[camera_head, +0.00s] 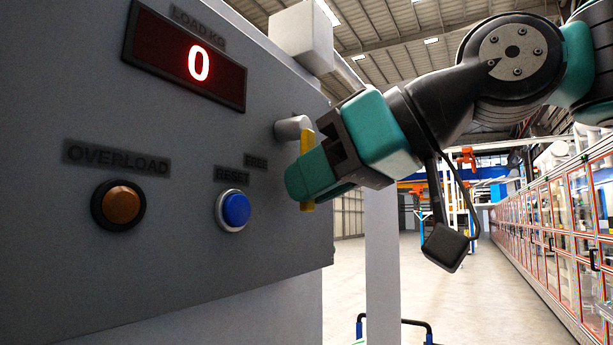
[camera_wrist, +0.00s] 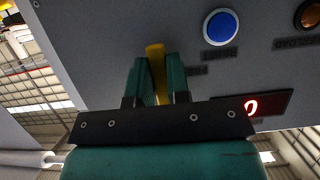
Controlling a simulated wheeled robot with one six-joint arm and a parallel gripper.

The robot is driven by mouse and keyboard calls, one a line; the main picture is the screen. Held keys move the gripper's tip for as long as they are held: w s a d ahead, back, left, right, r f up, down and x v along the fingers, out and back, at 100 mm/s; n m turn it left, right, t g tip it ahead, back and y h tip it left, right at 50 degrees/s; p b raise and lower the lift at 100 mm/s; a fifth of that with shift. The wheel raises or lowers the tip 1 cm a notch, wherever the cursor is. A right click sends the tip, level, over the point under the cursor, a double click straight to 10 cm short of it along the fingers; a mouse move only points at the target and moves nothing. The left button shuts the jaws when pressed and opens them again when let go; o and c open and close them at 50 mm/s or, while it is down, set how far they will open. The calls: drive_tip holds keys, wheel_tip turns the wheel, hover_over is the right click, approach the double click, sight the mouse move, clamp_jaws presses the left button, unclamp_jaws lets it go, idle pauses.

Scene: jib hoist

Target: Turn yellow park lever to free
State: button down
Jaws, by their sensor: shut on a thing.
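The yellow park lever (camera_head: 307,142) stands out from the grey panel on a pale round hub (camera_head: 291,127), near its right edge. It is upright or nearly so in the head view. My gripper (camera_head: 303,172) is shut on the lever, with its teal fingers covering the lever's middle. In the wrist view the lever (camera_wrist: 155,62) runs between the two fingers of my gripper (camera_wrist: 159,75), its end showing beyond them. A "FREE" label (camera_head: 255,161) is left of the lever, partly legible. Any other lever label is hidden.
The grey panel (camera_head: 60,240) also carries a blue reset button (camera_head: 235,210), an amber overload lamp (camera_head: 122,205) and a red display (camera_head: 187,55) reading 0. A pale post (camera_head: 382,260) stands right of the panel. Floor (camera_head: 480,300) beyond is open, with glazed cabinets (camera_head: 560,210) at right.

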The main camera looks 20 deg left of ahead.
drive_tip(key=shift+r, duration=0.1)
drive_tip(key=c, duration=1.1)
unclamp_jaws()
drive_tip(key=p+v, duration=0.1)
drive_tip(key=v, duration=1.6)
drive_tip(key=shift+s+d+p, duration=0.1)
drive_tip(key=shift+d+p, duration=0.1)
drive_tip(key=shift+p, duration=0.1)
